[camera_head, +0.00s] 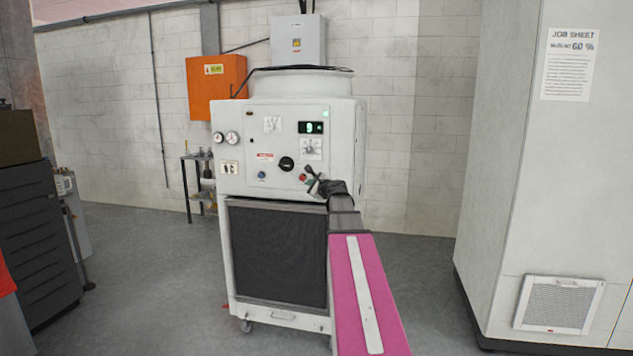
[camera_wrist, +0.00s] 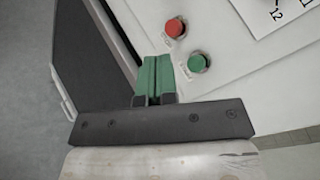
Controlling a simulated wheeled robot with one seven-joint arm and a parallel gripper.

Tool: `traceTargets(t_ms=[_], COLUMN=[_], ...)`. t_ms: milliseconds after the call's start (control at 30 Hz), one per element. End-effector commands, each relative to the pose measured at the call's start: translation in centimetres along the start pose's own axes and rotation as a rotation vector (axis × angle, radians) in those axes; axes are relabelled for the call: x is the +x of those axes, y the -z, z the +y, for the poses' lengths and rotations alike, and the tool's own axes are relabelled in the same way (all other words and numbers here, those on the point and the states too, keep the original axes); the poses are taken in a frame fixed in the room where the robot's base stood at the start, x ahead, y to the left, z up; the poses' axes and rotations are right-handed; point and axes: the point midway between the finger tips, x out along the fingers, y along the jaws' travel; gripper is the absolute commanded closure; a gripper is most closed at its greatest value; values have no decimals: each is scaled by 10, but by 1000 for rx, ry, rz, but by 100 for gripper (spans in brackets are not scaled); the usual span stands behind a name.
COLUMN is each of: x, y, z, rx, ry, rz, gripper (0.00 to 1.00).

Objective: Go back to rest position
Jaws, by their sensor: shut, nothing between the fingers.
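My gripper (camera_head: 313,180) is in front of the lower right part of the white ozone washer's control panel (camera_head: 262,122) in the head view. In the wrist view my gripper (camera_wrist: 155,62) shows two green fingers shut together with nothing between them. A red button (camera_wrist: 175,28) and a green button (camera_wrist: 196,62) are on the white panel just beyond and to the right of the fingertips. The fingers look apart from both buttons. In the head view the red button (camera_head: 302,177) shows beside the gripper, and the green button is hard to make out.
The washer has a black dial (camera_head: 287,164), a lit display (camera_head: 311,127) and a dark front grille (camera_head: 277,255). A white cabinet (camera_head: 500,160) stands at right, a dark drawer unit (camera_head: 35,245) at left. Open grey floor (camera_head: 150,270) lies left of the washer.

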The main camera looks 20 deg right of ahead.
Motion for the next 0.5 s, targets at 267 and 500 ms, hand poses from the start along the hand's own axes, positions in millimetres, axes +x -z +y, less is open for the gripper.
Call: traceTargets(t_ms=[267,500], x=[0,0], y=[0,0], z=[0,41], rx=[0,-98], ry=[0,-82], rz=[0,8], gripper=[100,100])
